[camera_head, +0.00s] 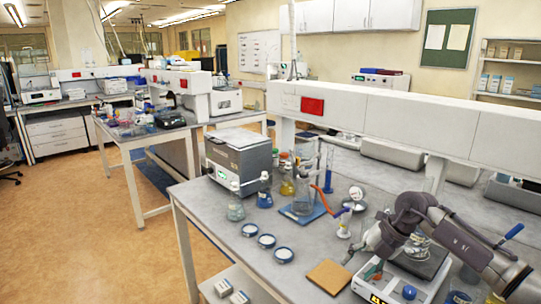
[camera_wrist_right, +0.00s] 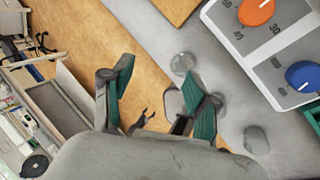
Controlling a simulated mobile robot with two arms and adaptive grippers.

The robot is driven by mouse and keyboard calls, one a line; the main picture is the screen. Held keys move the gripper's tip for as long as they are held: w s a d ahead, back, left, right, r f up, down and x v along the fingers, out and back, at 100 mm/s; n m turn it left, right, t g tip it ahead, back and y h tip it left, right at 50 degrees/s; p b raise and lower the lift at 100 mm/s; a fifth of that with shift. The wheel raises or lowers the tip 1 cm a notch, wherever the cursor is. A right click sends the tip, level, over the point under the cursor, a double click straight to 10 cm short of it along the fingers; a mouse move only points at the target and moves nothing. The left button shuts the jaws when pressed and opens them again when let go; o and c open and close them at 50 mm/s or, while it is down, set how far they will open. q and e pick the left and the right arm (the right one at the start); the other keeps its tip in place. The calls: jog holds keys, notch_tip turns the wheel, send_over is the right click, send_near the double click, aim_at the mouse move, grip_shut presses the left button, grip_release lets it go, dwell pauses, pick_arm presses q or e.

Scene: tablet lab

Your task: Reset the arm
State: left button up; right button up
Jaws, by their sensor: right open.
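My right arm (camera_head: 445,235) comes in from the right over the front of the lab bench. My right gripper (camera_head: 357,260) hangs above the bench near its front, between a tan square board and a white device with knobs. In the right wrist view the two green-padded fingers of the right gripper (camera_wrist_right: 160,75) stand well apart. Nothing is held between them; bench edge and floor show beyond. My left gripper is not seen in either view.
The white device (camera_head: 392,283) and tan board (camera_head: 330,277) are close to the gripper. Glassware on a blue mat (camera_head: 303,213), a grey box instrument (camera_head: 238,158) and several blue-rimmed dishes (camera_head: 266,240) stand further left. Open floor (camera_head: 95,240) lies left of the bench.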

jog(key=s+a+n+y, duration=0.15)
jog(key=a+y, duration=0.45)
jog(key=a, duration=0.8)
jog(key=s+a+r+m+t+y, duration=0.4)
jog(key=a+r+m+t+y, duration=0.25)
jog(key=a+t, duration=0.2)
jog(key=s+d+f+m+t+h, duration=0.2)
jog(key=s+d+f+m+h, duration=0.3)
jog(key=d+m+h, duration=0.5)
jog(key=s+d+f+m+t+h, duration=0.25)
jog(key=d+f+m+h, duration=0.5)
jog(key=m, duration=0.45)
jog(key=s+d+f+m+g, duration=0.1)
jog(key=s+f+g, duration=0.5)
jog(key=s, duration=0.6)
jog(key=s+d+f+m+g, duration=0.1)
jog(key=s+f+g, duration=0.4)
jog(key=s, duration=0.6)
notch_tip(320, 180, down, 27)
jog(key=s+g, duration=0.2)
jog(key=s+d+f+g, duration=0.1)
jog(key=s+d+f, duration=0.2)
jog(key=s+f, duration=1.2)
jog(key=shift+s+f+n, duration=0.3)
jog(key=shift+s+f, duration=0.05)
jog(key=shift+s, duration=0.55)
